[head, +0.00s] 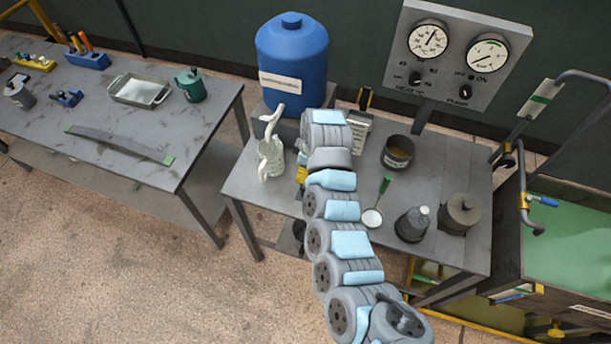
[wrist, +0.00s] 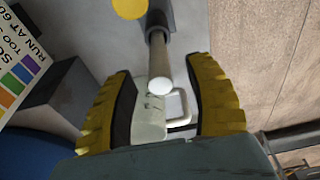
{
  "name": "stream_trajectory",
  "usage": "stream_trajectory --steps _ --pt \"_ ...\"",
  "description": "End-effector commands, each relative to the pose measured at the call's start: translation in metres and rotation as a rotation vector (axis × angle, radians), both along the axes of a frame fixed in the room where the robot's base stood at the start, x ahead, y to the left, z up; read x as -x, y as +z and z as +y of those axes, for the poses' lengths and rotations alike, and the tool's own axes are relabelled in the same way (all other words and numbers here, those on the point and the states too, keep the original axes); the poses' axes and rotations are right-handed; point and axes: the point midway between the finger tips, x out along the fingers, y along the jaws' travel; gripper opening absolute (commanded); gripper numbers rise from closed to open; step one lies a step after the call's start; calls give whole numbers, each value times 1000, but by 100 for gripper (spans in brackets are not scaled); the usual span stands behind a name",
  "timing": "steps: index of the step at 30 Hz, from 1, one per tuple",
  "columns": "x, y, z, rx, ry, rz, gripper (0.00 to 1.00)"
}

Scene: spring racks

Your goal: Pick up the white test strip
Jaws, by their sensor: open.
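My gripper (wrist: 165,72) is open, with its two yellow ribbed fingers apart in the wrist view. Between them show a cream piece with a squared handle (wrist: 180,107) and a grey rod with a round white end (wrist: 160,86). I cannot tell whether the fingers touch either one. In the head view only a bit of yellow finger (head: 301,175) shows beside my arm, just right of a cream jug (head: 269,160). I cannot surely pick out a separate white test strip in either view.
A card with coloured squares (wrist: 18,75) is at the wrist view's left. The blue barrel (head: 292,55) stands behind the jug. A brown pot (head: 397,153), a white dish (head: 372,218) and dark vessels (head: 413,225) sit right of my arm. A gauge panel (head: 457,55) stands behind.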

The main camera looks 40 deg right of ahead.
Motion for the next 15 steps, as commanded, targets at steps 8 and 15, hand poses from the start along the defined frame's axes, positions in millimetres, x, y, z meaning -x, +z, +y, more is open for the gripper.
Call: stream_trajectory --steps 8,15 --pt "-2 -21 2 0 1 4 54" --pt "-4 -30 3 0 -1 0 54"
